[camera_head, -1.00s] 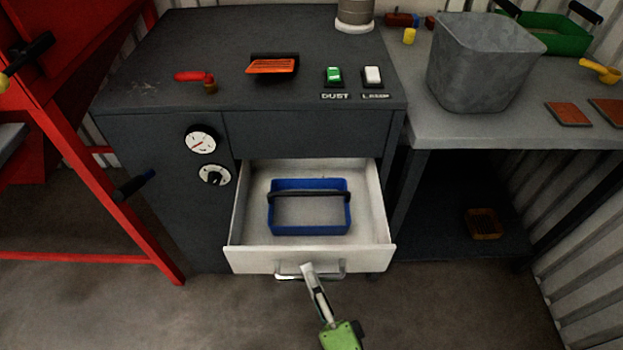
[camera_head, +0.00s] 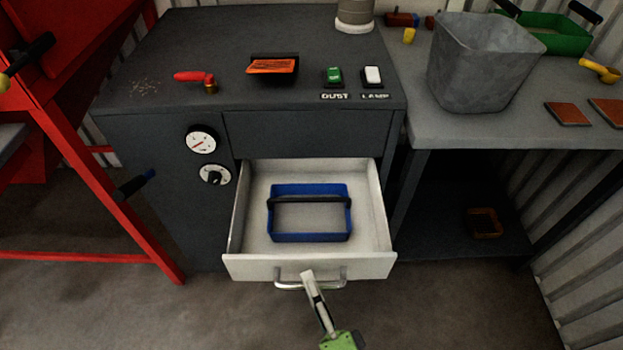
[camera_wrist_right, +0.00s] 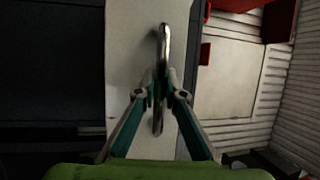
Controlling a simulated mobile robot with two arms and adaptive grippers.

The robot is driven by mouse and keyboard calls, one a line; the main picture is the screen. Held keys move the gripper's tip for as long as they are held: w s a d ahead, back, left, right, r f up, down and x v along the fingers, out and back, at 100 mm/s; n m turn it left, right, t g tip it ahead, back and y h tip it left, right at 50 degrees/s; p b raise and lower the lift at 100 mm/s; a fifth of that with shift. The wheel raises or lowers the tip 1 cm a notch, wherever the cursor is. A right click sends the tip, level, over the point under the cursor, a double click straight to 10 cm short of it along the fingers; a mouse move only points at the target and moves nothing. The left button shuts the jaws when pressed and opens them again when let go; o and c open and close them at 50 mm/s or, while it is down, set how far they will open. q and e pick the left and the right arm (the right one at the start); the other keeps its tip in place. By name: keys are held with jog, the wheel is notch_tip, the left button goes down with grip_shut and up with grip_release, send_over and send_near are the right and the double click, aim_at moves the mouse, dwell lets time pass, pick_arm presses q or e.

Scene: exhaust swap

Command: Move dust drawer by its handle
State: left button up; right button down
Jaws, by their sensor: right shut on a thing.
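The dust drawer (camera_head: 250,267) is white and stands pulled out of the dark grey cabinet. Its metal handle (camera_head: 335,284) is on the front face. My right gripper (camera_head: 309,278) is shut on the handle, coming from below in the head view. In the right wrist view the two fingers (camera_wrist_right: 161,92) close around the middle of the handle (camera_wrist_right: 164,45). A blue tray with a black carry bar (camera_head: 311,237) sits inside the drawer. My left gripper is not in view.
The cabinet top (camera_head: 220,55) carries a red-handled valve (camera_head: 195,77), an orange piece (camera_head: 273,67) and two switches. A grey bucket (camera_head: 475,75) stands on the bench at right. A red frame (camera_head: 90,170) is at left. The floor before the drawer is clear.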

jog(key=c, duration=2.4)
grip_release()
jog(key=shift+f, duration=0.1)
jog(key=shift+o, duration=0.2)
jog(key=shift+s, duration=0.1)
jog(key=b+v, duration=0.1)
jog(key=v, duration=1.2)
jog(key=shift+s+d, duration=0.15)
jog(key=shift+s, duration=0.15)
